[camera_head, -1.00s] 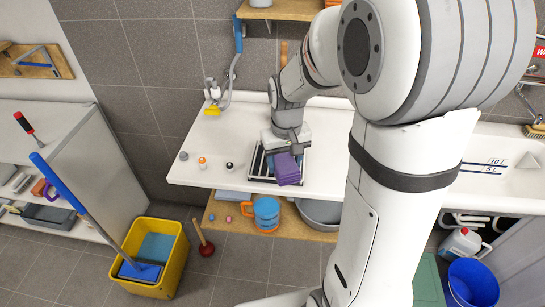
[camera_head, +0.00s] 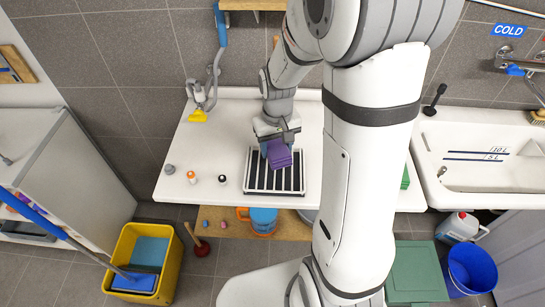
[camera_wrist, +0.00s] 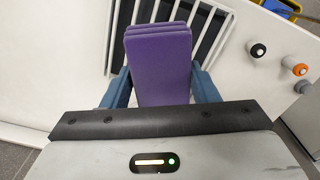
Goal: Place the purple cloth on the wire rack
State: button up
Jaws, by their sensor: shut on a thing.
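The purple cloth (camera_head: 279,155) is a folded block held in my gripper (camera_head: 276,143). In the wrist view the cloth (camera_wrist: 160,62) sits between two blue fingers (camera_wrist: 160,88), which are shut on it. In the head view the cloth covers the rack's back middle part. In the wrist view the rack (camera_wrist: 207,38) shows behind and beside the cloth. I cannot tell whether the cloth touches the rack.
Small bottles with an orange cap (camera_head: 191,176) and a black cap (camera_head: 222,179), and a grey knob (camera_head: 169,169), stand left of the rack. A sink (camera_head: 485,165) is at the right.

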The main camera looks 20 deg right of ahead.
aim_at(276, 146)
jog(key=shift+w+f, duration=0.15)
jog(key=shift+f, duration=0.8)
jog(key=shift+a+f+p, duration=0.1)
jog(key=shift+f+p, duration=0.25)
jog(key=shift+f, duration=1.65)
jog(key=o, duration=0.9)
jog(key=r+b, duration=0.1)
jog(key=r, duration=1.1)
jog(key=shift+s, duration=0.2)
jog(key=s+r+t, duration=0.1)
jog(key=s+r, duration=0.2)
jog(key=s, duration=0.1)
jog(key=s+r+t, duration=0.1)
jog(key=s+r, duration=0.2)
jog(key=s, duration=0.2)
jog(key=s+r+t, duration=0.1)
jog(key=s+r, duration=0.2)
jog(key=s, duration=0.2)
jog(key=shift+s+a+m+t, duration=0.2)
jog(key=shift+m+t, duration=0.1)
jog(key=shift+m, duration=0.1)
